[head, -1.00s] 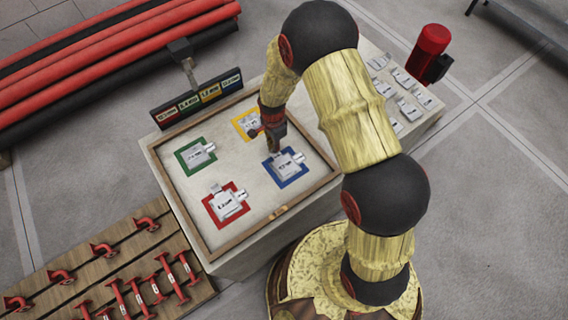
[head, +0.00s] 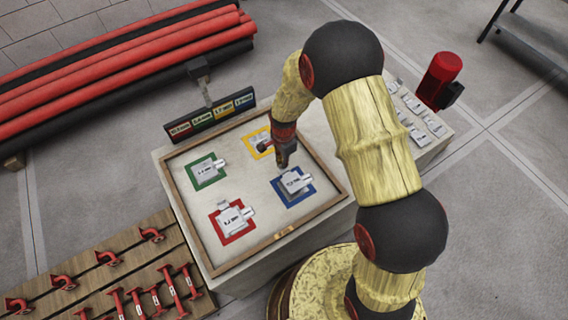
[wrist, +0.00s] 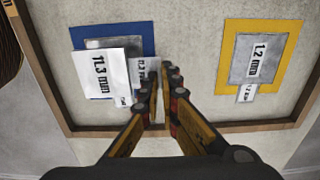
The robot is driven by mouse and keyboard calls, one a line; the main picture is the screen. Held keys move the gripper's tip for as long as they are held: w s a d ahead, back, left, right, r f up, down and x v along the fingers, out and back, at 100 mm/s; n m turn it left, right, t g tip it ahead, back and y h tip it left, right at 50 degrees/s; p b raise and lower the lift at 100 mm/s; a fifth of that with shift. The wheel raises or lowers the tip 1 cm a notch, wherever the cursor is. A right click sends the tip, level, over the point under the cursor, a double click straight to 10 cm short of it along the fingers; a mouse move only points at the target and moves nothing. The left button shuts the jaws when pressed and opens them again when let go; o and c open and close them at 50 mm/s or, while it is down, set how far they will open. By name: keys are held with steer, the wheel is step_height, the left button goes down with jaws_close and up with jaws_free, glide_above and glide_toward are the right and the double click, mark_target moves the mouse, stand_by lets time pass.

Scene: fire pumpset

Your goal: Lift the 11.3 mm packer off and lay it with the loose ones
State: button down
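The 11.3 mm packer (wrist: 102,73) is a pale plate with a large printed label and a narrow tab. It is tilted over the blue-framed square (wrist: 150,38), with a grey plate (wrist: 110,43) partly showing beneath it. It also shows in the head view (head: 296,182). My gripper (wrist: 163,84) has its fingers close together at the packer's tab and appears shut on it; the exact contact is partly hidden. In the head view my gripper (head: 284,161) is just above the blue square. The loose packers (head: 421,118) lie in rows at the bench's right end, partly behind my arm.
A 1.2 mm packer (wrist: 259,58) lies in the yellow square. Other packers lie in the green (head: 208,170) and red (head: 234,218) squares. A raised wooden rim (head: 190,227) surrounds the squares. A label board (head: 210,114) stands behind; a red cylinder (head: 440,78) stands beyond the loose packers.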

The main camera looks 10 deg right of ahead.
steer(key=s+r, duration=0.2)
steer(key=r, duration=0.1)
steer(key=s+a+r+p, duration=0.1)
steer(key=s+r, duration=0.1)
steer(key=shift+r, duration=0.1)
steer(key=s+a+r+p, duration=0.1)
steer(key=s+r, duration=0.2)
steer(key=s, duration=0.6)
steer(key=shift+a+r+p, duration=0.3)
steer(key=shift+a+r, duration=0.05)
steer(key=shift+a, duration=0.05)
steer(key=shift+s+f, duration=0.1)
steer(key=shift+s, duration=0.05)
